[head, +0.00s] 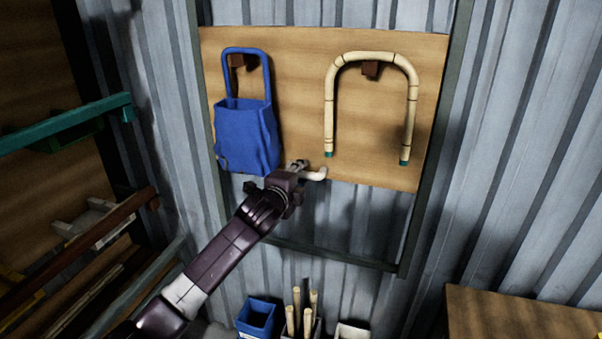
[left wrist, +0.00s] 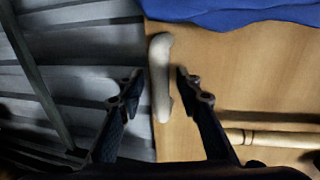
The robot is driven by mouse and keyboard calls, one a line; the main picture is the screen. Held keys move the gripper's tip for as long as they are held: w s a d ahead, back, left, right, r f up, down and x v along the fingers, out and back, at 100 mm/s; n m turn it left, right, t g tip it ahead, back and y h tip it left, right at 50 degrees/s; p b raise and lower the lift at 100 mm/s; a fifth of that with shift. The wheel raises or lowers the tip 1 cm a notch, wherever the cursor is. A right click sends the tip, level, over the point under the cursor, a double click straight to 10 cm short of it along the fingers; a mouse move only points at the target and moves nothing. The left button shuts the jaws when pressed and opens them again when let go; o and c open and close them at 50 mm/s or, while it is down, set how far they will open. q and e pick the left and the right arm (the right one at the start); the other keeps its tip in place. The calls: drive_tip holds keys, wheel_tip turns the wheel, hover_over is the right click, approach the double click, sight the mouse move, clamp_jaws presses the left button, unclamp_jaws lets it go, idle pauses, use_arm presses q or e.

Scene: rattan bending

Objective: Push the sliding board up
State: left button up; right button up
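The sliding board (head: 300,110) is a wooden panel in a dark frame on the corrugated wall, with empty frame below its lower edge. A pale curved handle (head: 317,174) sits at that lower edge. In the left wrist view the handle (left wrist: 160,75) runs along the edge of the board (left wrist: 240,75). My left gripper (head: 298,167) is at the handle. In the left wrist view its fingers (left wrist: 158,82) are apart, one on each side of the handle. The right finger is close to it; I cannot tell whether it touches. My right gripper is not in view.
A blue bag (head: 247,135) and a bent rattan piece (head: 412,110) hang on the board from brown pegs. Below stand a blue bin (head: 256,317) and a bin with several rattan sticks (head: 306,312). A wooden table (head: 520,315) is at lower right; shelving (head: 70,125) is at left.

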use_arm(q)
drive_tip(key=shift+w, duration=0.2)
drive_tip(key=shift+c, duration=0.4)
clamp_jaws()
